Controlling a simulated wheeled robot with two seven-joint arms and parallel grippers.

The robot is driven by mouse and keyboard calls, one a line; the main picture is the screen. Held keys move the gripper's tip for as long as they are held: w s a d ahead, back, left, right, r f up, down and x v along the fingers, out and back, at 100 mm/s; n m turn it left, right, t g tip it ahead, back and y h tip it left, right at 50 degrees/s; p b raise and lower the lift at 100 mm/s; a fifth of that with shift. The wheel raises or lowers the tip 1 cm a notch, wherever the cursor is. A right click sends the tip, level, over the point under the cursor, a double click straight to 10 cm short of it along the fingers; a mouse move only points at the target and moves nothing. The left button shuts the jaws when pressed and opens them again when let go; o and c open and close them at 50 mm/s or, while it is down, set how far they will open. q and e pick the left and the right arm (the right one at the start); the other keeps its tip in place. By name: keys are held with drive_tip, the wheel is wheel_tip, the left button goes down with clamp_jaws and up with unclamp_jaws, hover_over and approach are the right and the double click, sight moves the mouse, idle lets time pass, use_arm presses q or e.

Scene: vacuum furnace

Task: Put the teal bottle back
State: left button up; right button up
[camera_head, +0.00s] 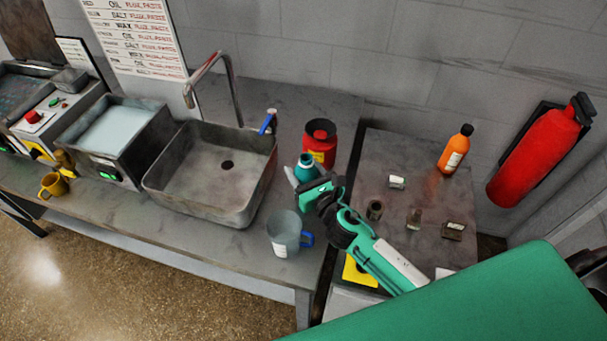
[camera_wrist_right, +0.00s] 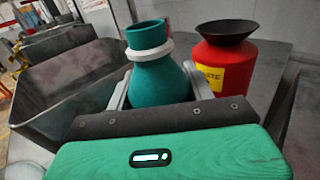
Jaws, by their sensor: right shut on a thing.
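The teal bottle (camera_head: 306,167) is upright by the right side of the sink, at the end of my right arm. My right gripper (camera_head: 300,179) is shut on it. In the right wrist view the teal bottle (camera_wrist_right: 158,78) stands between the pale fingers, with a white ring around its neck. Its base is hidden, so I cannot tell whether it touches the counter. My left gripper is not in view.
A red canister (camera_head: 320,143) with a dark funnel top stands just behind the bottle. The sink (camera_head: 215,172) is to the left, and a grey mug (camera_head: 284,234) with a blue handle is in front. An orange bottle (camera_head: 455,150) and small jars stand on the right table.

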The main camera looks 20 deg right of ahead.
drive_tip(key=shift+f, duration=0.65)
drive_tip(key=shift+f, duration=0.15)
drive_tip(key=o, duration=1.1)
drive_tip(key=shift+c, duration=0.2)
drive_tip(key=s, duration=0.2)
drive_tip(key=s+b, duration=0.1)
drive_tip(key=s, duration=0.1)
drive_tip(key=s+d+b, duration=0.1)
drive_tip(key=s, duration=0.1)
drive_tip(key=shift+s+d, duration=0.1)
drive_tip(key=shift+s, duration=0.15)
drive_tip(key=shift+s+d, duration=0.1)
drive_tip(key=shift+s, duration=0.3)
